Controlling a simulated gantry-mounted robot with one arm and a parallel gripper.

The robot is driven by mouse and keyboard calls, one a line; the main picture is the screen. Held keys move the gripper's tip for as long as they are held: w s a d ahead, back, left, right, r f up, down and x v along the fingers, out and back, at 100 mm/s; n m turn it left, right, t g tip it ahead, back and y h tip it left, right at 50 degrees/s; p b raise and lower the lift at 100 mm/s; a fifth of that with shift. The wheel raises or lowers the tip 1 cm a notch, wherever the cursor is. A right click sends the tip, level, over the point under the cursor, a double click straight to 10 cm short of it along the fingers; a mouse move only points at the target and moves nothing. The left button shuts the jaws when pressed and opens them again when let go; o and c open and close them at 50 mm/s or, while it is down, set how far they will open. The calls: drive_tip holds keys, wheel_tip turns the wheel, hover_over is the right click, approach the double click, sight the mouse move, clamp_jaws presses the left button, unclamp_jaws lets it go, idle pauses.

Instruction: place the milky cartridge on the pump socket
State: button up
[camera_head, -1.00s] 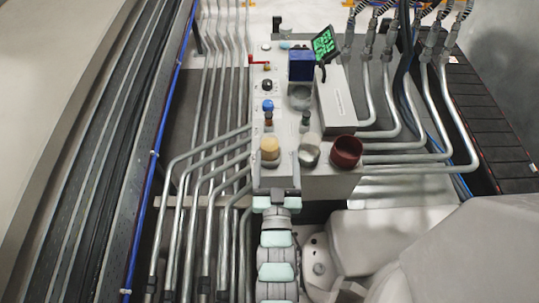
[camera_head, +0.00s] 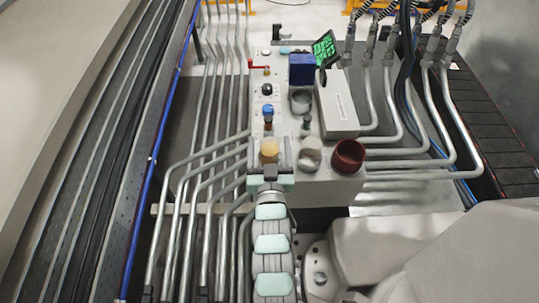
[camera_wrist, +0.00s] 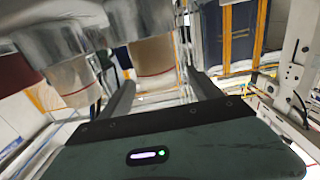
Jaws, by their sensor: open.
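A cream-yellow cylinder (camera_head: 269,147), which looks like the milky cartridge, stands upright at the near left of the grey console. My gripper (camera_head: 270,162) is open at its near side, with fingers spread to either side. In the wrist view, a cream cylinder with a red line (camera_wrist: 152,58) shows between my open fingers (camera_wrist: 163,92), apparently without contact. A paler, whitish cylinder (camera_head: 311,147) stands just right of it. A round grey ring holder (camera_head: 301,101) farther back may be the pump socket; I cannot be sure.
A dark red cup (camera_head: 347,156) stands at the console's right front corner. A blue-topped part (camera_head: 267,110) and a small dark green-topped part (camera_head: 306,121) stand behind the cylinders. A blue box (camera_head: 302,69) and a tilted green screen (camera_head: 324,47) are at the back. Pipes flank both sides.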

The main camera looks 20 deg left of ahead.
drive_tip(key=b+x, duration=0.1)
drive_tip(key=x, duration=0.2)
drive_tip(key=shift+w+a, duration=0.1)
drive_tip(key=shift+w, duration=0.25)
clamp_jaws()
idle(0.5)
